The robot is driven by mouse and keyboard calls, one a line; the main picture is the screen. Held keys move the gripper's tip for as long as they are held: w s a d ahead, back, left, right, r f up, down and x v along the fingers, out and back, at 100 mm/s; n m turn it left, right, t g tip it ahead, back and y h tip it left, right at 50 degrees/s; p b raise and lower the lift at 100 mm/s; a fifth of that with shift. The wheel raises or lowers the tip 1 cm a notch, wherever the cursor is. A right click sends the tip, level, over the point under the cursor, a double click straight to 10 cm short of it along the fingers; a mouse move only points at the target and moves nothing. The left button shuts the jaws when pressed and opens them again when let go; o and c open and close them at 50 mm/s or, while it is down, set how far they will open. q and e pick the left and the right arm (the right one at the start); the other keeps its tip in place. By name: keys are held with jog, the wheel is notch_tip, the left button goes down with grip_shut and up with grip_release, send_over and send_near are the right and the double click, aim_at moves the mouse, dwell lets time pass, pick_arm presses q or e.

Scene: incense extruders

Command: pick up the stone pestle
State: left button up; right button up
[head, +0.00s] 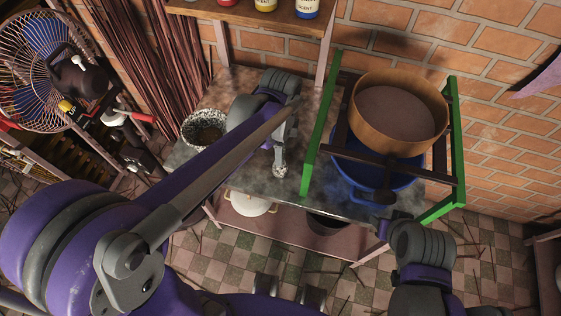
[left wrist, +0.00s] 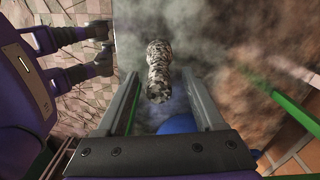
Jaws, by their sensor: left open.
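The stone pestle (head: 279,166) is black-and-white speckled and lies on the dark stone worktop, left of the green-sided frame. In the left wrist view the pestle (left wrist: 158,72) shows between the finger lines of my left gripper (left wrist: 160,90), its thick rounded end towards the camera. My left gripper (head: 283,140) is open above the worktop at the pestle. I cannot tell whether the fingers touch it; the arm hides part of it in the head view.
A speckled stone bowl (head: 186,124) stands on the worktop's left. The green-sided frame (head: 309,150) holds a wooden-rimmed sieve (head: 400,122) above a blue basin (head: 355,180). A shelf with jars (head: 265,5) is behind. A white pot (head: 250,205) sits on the lower shelf.

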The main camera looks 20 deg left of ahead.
pick_arm(q)
jog(key=shift+f, duration=1.4)
grip_shut()
